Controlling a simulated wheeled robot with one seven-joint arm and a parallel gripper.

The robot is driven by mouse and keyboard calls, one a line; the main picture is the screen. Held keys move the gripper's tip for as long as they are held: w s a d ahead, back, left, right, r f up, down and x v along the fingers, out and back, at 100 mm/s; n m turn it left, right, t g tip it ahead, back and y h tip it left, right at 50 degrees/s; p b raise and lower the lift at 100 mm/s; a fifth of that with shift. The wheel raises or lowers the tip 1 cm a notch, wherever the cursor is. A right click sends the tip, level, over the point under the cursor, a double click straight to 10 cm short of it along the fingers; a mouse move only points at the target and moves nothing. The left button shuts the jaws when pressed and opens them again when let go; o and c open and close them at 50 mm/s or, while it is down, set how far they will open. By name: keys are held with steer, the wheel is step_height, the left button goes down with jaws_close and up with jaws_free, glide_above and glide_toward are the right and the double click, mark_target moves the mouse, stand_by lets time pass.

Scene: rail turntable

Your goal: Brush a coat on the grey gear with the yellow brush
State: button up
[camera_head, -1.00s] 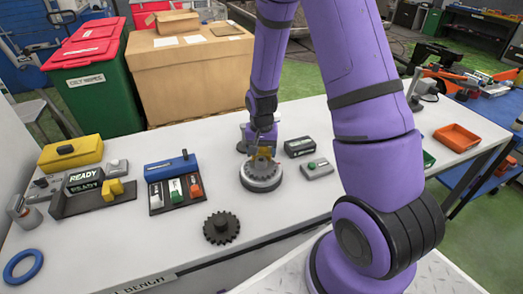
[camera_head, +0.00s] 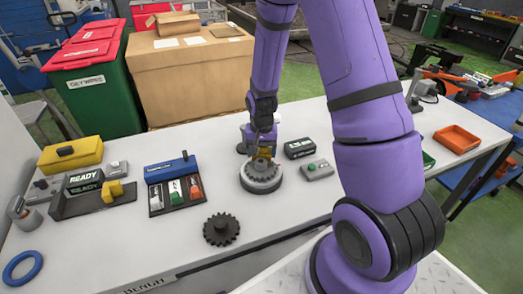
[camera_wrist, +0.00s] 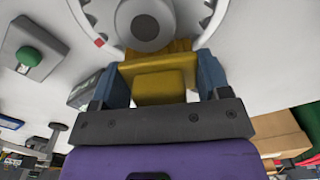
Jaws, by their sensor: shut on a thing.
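The grey toothed gear (camera_head: 261,173) sits on a round turntable (camera_head: 260,187) on the bench. It also shows at the top of the wrist view (camera_wrist: 178,12), around a grey hub. My gripper (camera_head: 262,150) is over the gear's far side, shut on the yellow brush. In the wrist view the yellow brush (camera_wrist: 160,85) is between my gripper's two blue-grey fingers (camera_wrist: 163,75). Its far end reaches the gear's near rim; whether the bristles touch is unclear. A small red mark (camera_wrist: 99,42) shows on the ring around the gear.
A dark gear (camera_head: 221,229) lies in front of the turntable. To the left are a blue-lidded case (camera_head: 170,170), a READY sign (camera_head: 84,178) and a yellow box (camera_head: 70,153). An orange tray (camera_head: 457,138) is farther right.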

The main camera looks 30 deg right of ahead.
steer(key=shift+s+a, duration=0.15)
steer(key=shift+s, duration=0.1)
steer(key=shift+w+d, duration=0.25)
steer(key=shift+w, duration=0.15)
stand_by(0.4)
steer(key=shift+r, duration=3.5)
